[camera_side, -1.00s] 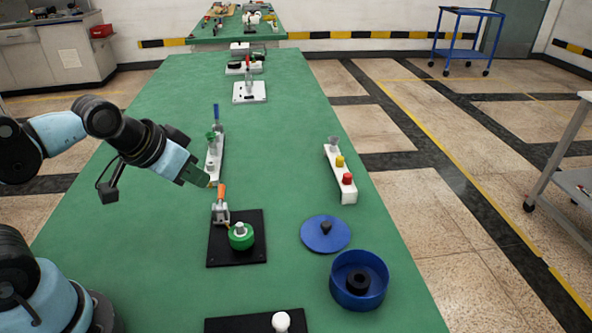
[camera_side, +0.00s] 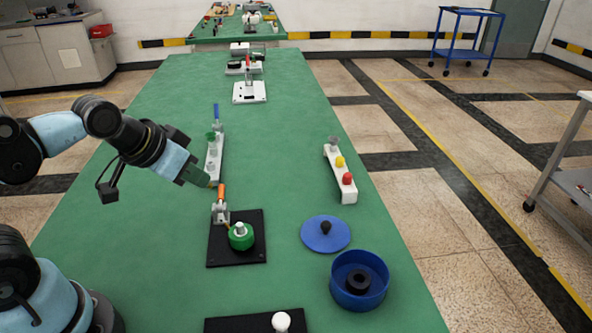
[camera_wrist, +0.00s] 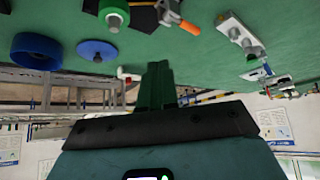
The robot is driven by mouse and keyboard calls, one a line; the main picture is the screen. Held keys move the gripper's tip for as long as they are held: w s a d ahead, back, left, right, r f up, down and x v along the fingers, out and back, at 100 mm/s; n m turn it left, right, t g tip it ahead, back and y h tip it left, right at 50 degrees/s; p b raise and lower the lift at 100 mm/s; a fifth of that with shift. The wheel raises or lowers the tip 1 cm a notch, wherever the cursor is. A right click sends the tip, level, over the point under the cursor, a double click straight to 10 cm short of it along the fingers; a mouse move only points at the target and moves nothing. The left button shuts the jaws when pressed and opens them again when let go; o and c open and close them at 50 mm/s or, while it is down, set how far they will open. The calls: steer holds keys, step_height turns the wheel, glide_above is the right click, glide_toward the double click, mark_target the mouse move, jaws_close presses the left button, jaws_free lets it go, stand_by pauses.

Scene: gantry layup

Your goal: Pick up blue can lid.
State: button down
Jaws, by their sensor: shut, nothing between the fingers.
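The blue can lid (camera_side: 313,238) is a flat round disc with a black knob, lying on the green table at the right of the side view. It also shows in the wrist view (camera_wrist: 88,46), near the top left. The open blue can (camera_side: 345,296), with a black ring inside, stands just in front of it. My gripper (camera_side: 206,180) is shut and empty, above the table on the left side, well apart from the lid. Its green fingers also show in the wrist view (camera_wrist: 156,78).
A black plate (camera_side: 216,258) with a toggle clamp, its orange handle (camera_side: 221,192) close to my gripper, and a green knob (camera_side: 241,236) lie between gripper and lid. A white rack (camera_side: 334,163) with coloured buttons stands behind the lid. Bare table lies around the lid.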

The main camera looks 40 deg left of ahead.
steer(key=c, duration=0.8)
jaws_free()
steer(key=shift+c, duration=0.2)
steer(key=shift+w, duration=0.1)
steer(key=w+d+r+n+g, duration=0.1)
steer(key=w+d+r+g, duration=0.3)
steer(key=w+d, duration=0.4)
steer(key=n+g, duration=0.1)
steer(key=g, duration=0.2)
glide_above(326, 224)
steer(key=f, duration=1.1)
steer(key=shift+w+d+f, duration=0.15)
steer(key=shift+w+d, duration=0.05)
steer(key=shift+d, duration=0.1)
steer(key=shift+s+a+f, duration=0.1)
steer(key=shift+a+f, duration=0.1)
steer(key=shift+f, duration=1.15)
steer(key=shift+s+a+f, duration=0.1)
steer(key=shift+a+f, duration=0.05)
steer(key=shift+f, duration=1.2)
